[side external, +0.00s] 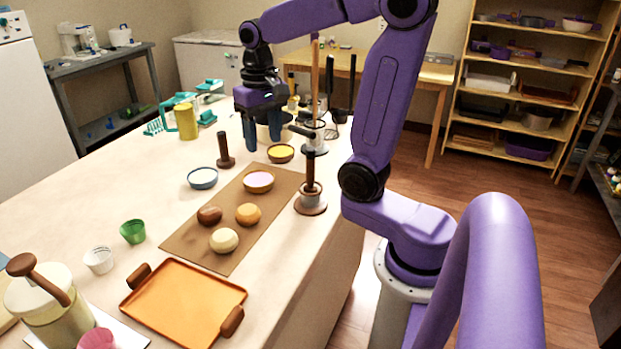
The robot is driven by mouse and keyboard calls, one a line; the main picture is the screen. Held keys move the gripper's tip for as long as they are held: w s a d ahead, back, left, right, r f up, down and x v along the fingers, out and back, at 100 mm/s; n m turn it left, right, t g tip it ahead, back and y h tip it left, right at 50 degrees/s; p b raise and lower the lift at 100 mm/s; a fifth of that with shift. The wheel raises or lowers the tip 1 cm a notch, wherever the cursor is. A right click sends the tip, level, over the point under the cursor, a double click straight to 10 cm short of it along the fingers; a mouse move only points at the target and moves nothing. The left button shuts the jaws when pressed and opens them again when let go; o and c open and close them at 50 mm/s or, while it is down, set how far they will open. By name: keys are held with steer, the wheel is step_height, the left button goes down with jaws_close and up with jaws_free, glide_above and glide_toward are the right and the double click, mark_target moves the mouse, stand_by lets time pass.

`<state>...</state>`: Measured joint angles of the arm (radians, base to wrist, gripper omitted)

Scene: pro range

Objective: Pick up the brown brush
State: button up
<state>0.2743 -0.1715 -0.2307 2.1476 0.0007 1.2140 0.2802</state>
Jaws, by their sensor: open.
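My gripper (262,135) is above the far part of the table, pointing down, with its two blue fingers apart and nothing seen between them. No thing shows clearly as a brush. A dark brown upright piece with a round foot (225,152) stands on the table, to the left of and nearer than my gripper. A dark brown handle (311,172) stands upright in a small holder on a round brown base (311,204) at the table's right edge. I cannot tell whether either is the brown brush.
A brown mat (196,248) holds round dough-like pieces (224,240) and a bowl (258,181). A blue-rimmed bowl (202,178) and a yellow-filled bowl (281,153) stand near my gripper. Tall utensils (315,75) stand behind it. An orange tray (185,302) lies in front.

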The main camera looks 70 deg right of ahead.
steer(key=d+r+m, duration=0.2)
steer(key=d+m, duration=0.3)
steer(key=d, duration=0.1)
steer(key=m, duration=0.5)
glide_toward(309, 148)
step_height(309, 148, down, 10)
steer(key=shift+a+r, duration=0.1)
steer(key=shift+s+f, duration=0.15)
steer(key=shift+f, duration=2.6)
jaws_close()
